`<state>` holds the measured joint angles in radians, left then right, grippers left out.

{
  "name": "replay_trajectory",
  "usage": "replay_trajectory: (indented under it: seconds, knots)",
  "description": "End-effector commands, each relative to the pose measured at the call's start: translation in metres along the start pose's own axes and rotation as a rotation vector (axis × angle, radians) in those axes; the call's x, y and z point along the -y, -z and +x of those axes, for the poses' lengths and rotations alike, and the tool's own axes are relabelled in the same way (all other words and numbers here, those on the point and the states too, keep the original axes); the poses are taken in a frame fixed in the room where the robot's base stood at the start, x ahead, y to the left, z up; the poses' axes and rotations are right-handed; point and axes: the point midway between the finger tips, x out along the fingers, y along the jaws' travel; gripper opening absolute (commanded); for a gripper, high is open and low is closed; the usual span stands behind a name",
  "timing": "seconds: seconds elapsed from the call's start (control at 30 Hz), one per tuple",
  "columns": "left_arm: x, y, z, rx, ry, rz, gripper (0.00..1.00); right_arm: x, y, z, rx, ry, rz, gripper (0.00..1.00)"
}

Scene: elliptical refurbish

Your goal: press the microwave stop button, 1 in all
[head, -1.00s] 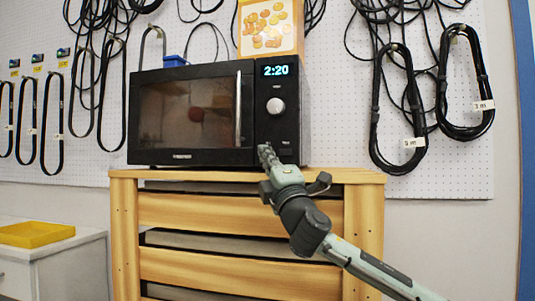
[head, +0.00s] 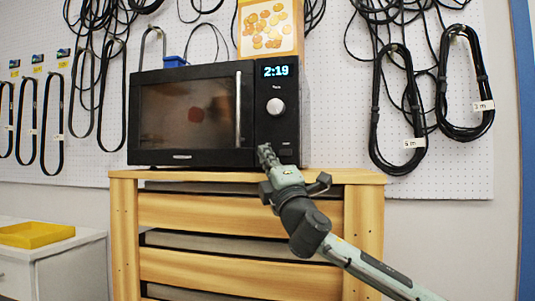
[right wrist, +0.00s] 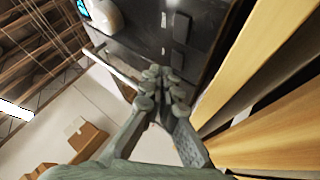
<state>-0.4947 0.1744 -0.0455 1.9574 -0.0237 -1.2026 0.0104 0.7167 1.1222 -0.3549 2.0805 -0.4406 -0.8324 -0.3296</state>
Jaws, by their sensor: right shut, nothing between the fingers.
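The black microwave (head: 190,157) stands on a wooden slatted stand, its door closed. Its display (head: 275,71) reads 2:19 in blue, and a round knob (head: 276,106) sits below it. Low on the control panel, small dark button shapes (head: 286,152) show just right of my right gripper (head: 265,152); I cannot read which is stop. The right gripper is shut and empty, its tips in front of the panel's lower left part. In the right wrist view, its closed fingertips (right wrist: 165,80) are close to the panel (right wrist: 140,35); contact cannot be told. My left gripper is not in view.
The wooden stand (head: 240,212) lies below the microwave, close under my right gripper. Black cables (head: 460,130) hang on the pegboard. A yellow tray (head: 38,234) sits on a white cabinet at left.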

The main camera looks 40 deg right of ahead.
Motion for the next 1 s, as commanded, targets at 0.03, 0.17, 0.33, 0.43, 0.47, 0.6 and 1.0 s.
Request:
replay_trajectory:
  seconds: [0.03,0.17,0.33,0.43,0.47,0.6,1.0]
  knots:
    - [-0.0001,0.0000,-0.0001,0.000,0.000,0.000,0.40,0.0000,0.0000,0.0000,0.000,0.000,0.000,0.00]
    - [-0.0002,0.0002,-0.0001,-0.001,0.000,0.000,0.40,0.0002,-0.0001,0.0001,0.000,0.000,0.000,0.00]
    - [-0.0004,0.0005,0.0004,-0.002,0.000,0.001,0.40,0.0027,-0.0023,0.0028,0.001,0.001,0.001,0.00]
    - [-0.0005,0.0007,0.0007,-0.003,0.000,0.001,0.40,0.0044,-0.0036,0.0051,0.000,0.000,0.001,0.00]
    - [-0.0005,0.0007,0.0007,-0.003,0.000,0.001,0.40,0.0047,-0.0040,0.0056,0.000,0.000,0.001,0.00]
    - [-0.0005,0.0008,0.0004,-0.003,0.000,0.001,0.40,0.0046,-0.0043,0.0060,0.000,0.000,0.000,0.00]
    - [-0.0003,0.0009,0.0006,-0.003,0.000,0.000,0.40,0.0055,-0.0055,0.0073,0.001,0.000,0.000,0.00]
